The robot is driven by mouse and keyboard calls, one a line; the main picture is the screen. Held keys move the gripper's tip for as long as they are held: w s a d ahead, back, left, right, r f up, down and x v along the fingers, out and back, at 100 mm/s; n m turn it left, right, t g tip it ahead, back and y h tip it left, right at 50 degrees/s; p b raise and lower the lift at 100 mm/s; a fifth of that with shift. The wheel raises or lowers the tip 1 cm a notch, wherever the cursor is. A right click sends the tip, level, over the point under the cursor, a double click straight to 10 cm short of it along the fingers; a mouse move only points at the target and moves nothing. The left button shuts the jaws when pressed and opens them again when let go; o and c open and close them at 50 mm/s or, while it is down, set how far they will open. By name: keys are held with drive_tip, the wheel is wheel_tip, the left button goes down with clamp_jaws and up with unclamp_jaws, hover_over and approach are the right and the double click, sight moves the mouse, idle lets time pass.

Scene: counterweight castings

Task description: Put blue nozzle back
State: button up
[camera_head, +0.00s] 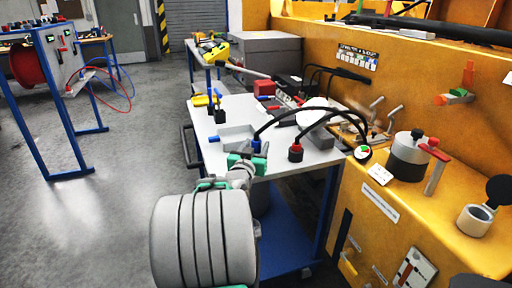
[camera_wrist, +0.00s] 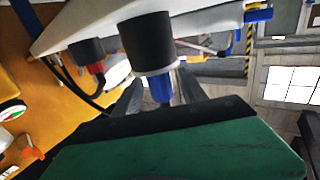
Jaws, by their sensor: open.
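The blue nozzle (camera_wrist: 161,88) shows in the wrist view below a wide black cylinder (camera_wrist: 148,42) with a pale ring between them. My gripper (camera_wrist: 157,97) is open, with one grey finger on each side of the blue part. I cannot tell whether either finger touches it. In the head view the blue nozzle (camera_head: 256,146) is at the front edge of the light table, just by my gripper (camera_head: 247,160). A black hose arcs from near it to the right. The fingertips are partly hidden by the green gripper body.
A black-and-red fitting (camera_head: 296,151) with a hose stands to the right on the light table (camera_head: 235,103). A yellow machine (camera_head: 425,195) bounds the right side.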

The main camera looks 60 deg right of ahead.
drive_tip(key=shift+r, duration=0.15)
drive_tip(key=s+a, duration=0.2)
drive_tip(key=a, duration=1)
drive_tip(key=w+a+f+n+t+y, duration=0.25)
drive_tip(key=w+a+f+y, duration=0.25)
drive_tip(key=w+a, duration=0.3)
drive_tip(key=w+a+f+n+t+y, duration=0.1)
drive_tip(key=w+a+f+n+y, duration=0.35)
drive_tip(key=a, duration=0.55)
drive_tip(key=s+a+f+n+g+y, duration=0.1)
drive_tip(key=a+f+n+y, duration=0.1)
drive_tip(key=a, duration=0.6)
drive_tip(key=s+a+f+n+g+y, duration=0.2)
drive_tip(key=a+n+y, duration=0.1)
drive_tip(key=a, duration=0.6)
drive_tip(key=s+a+f+n+g+y, duration=0.1)
drive_tip(key=s+a+f+n+y, duration=0.1)
drive_tip(key=a, duration=0.7)
drive_tip(key=shift+s+a+n+y, duration=0.25)
drive_tip(key=shift+n+y, duration=0.3)
drive_tip(key=shift+n, duration=0.35)
drive_tip(key=shift+w+g, duration=0.1)
drive_tip(key=shift+g, duration=0.15)
